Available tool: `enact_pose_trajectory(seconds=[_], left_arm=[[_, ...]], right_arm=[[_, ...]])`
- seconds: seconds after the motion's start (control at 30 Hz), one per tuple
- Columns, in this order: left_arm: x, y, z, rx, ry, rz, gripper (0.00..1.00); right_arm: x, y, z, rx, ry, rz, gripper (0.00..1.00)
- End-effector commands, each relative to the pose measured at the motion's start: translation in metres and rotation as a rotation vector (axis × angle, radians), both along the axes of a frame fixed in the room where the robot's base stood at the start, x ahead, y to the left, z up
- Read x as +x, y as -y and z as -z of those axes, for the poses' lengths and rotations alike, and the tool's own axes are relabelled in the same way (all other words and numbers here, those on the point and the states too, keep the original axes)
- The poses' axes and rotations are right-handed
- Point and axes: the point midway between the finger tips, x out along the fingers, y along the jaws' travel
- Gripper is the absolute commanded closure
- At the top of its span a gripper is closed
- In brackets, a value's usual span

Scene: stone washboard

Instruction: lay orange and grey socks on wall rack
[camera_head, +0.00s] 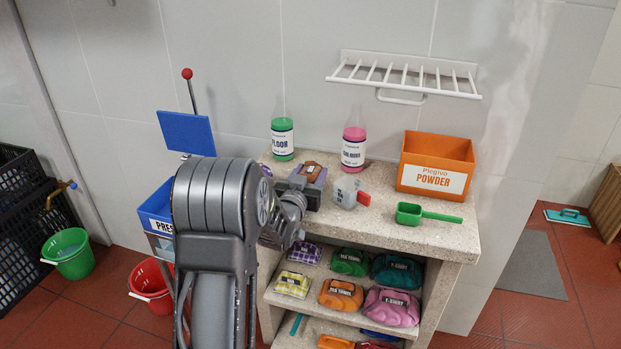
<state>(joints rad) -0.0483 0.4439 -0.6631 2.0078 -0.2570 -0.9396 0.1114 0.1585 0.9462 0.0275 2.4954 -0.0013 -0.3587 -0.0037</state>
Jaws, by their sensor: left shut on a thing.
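My left arm rises in the middle foreground. Its gripper (300,186) is over the left part of the stone counter, partly hidden by my own wrist. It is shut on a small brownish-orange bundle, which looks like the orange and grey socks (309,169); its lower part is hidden. The white wall rack (405,81) with several bars is on the wall above the counter's right half, up and right of the gripper. Its bars are empty. My right gripper is out of view.
The stone counter (385,228) holds a green bottle (283,139), a pink bottle (354,149), a grey and red item (346,191), an orange powder box (436,165) and a green scoop (427,214). Several labelled cloth bundles lie on the shelf below. The wall around the rack is clear.

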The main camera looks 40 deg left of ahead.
Motion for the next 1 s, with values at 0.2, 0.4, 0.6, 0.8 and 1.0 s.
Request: enact_pose_trajectory(seconds=[0.2,0.4,0.6,0.8,1.0], left_arm=[[0.000,0.000,0.000,0.000,0.001,0.000,1.00],[0.000,0.000,-0.010,-0.001,0.003,-0.001,1.00],[0.000,0.000,-0.043,0.000,0.008,-0.001,1.00],[0.000,0.000,-0.082,-0.001,0.007,0.000,1.00],[0.000,0.000,-0.100,0.000,0.002,0.000,1.00]], right_arm=[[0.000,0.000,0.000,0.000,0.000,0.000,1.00],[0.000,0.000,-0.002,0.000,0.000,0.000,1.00],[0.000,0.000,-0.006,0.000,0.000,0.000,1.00],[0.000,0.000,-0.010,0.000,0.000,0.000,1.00],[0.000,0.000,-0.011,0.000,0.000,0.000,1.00]])
